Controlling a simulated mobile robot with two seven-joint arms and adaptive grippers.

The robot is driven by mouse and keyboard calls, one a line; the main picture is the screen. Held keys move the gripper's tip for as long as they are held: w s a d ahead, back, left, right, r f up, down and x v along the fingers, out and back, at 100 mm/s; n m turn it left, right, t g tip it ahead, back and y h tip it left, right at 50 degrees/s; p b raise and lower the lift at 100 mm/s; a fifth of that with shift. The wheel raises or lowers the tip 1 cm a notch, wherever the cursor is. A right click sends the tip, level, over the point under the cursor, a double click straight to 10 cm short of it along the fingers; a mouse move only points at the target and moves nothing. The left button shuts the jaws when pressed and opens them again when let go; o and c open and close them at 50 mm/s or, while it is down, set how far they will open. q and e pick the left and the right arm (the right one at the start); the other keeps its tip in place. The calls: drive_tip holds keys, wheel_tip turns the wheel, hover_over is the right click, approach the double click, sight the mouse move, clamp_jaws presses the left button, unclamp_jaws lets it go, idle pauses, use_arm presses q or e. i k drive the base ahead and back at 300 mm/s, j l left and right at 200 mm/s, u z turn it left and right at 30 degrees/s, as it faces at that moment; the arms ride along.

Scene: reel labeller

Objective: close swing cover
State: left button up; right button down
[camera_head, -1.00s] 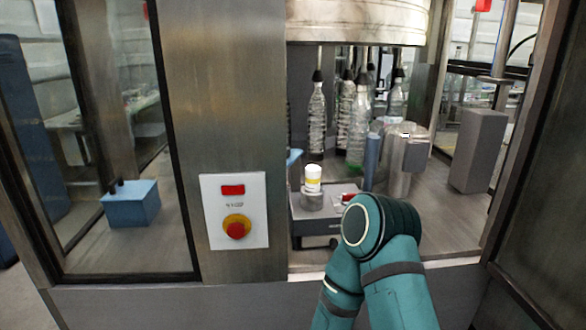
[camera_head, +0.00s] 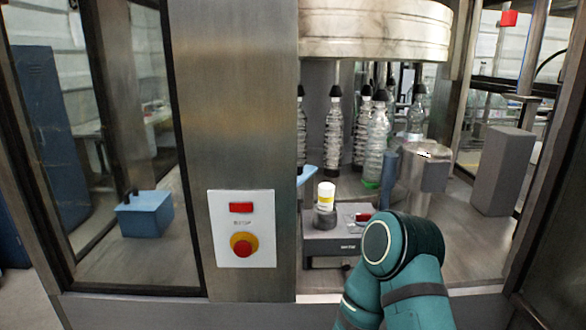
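The machine's open bay lies right of the metal column. A dark-framed panel (camera_head: 556,180) stands at the bay's right edge and looks like the swing cover, angled outward, though I cannot tell for certain. Its lower part runs out of the picture. One of my teal arms rises from the bottom in front of the bay, its rounded joint (camera_head: 402,246) covering part of the bay floor. Neither gripper is visible.
The column carries a red and yellow stop button (camera_head: 243,244). Inside the bay are a small grey device (camera_head: 332,244) with a white and yellow container (camera_head: 326,195), several hanging bottles (camera_head: 333,135) and a grey box (camera_head: 502,170). A blue box (camera_head: 145,214) sits behind the left glass.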

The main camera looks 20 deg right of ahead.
sight(304, 172)
drive_tip(key=l, duration=0.85)
drive_tip(key=i+l+u, duration=0.15)
drive_tip(key=l, duration=0.75)
